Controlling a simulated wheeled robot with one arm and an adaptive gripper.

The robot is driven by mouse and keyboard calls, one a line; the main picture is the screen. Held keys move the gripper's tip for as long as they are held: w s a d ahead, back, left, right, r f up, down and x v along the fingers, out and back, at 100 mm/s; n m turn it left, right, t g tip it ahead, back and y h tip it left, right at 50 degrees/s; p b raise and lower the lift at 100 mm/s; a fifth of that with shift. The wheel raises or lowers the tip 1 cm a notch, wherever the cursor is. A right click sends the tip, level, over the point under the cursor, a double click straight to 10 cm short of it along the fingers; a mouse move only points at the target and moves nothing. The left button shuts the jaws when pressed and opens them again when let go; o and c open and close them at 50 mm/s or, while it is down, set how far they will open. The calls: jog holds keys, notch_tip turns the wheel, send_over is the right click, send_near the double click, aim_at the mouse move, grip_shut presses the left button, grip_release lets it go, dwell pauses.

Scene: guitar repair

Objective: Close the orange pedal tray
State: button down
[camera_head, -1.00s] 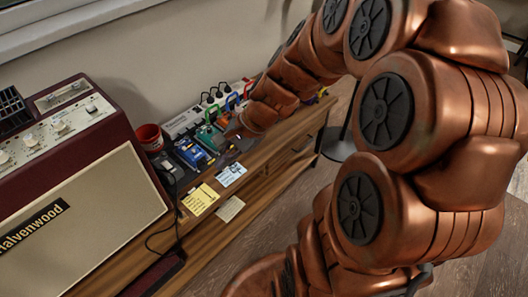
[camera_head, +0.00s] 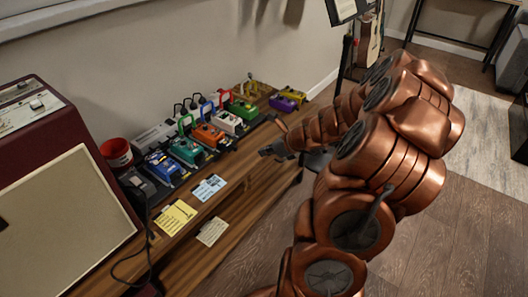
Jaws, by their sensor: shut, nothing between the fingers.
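The orange pedal (camera_head: 208,135) sits in the row of pedals along the bench, between the teal pedal (camera_head: 188,150) and the white pedal (camera_head: 227,122).
A red cup (camera_head: 117,154) and an amplifier (camera_head: 60,190) stand left. Yellow (camera_head: 176,217) and blue (camera_head: 209,188) notes lie in front. The floor right is open.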

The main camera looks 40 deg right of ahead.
jog(key=x, duration=0.3)
jog(key=r+b+x, duration=0.1)
jog(key=x, duration=0.2)
jog(key=w+b+x, duration=0.1)
jog(key=x, duration=0.2)
jog(key=shift+w+a+r, duration=0.1)
jog(key=shift+w+a, duration=0.05)
jog(key=shift+a, duration=0.1)
jog(key=shift+w+a+r, duration=0.1)
jog(key=shift+w+r, duration=0.05)
jog(key=shift+w, duration=0.5)
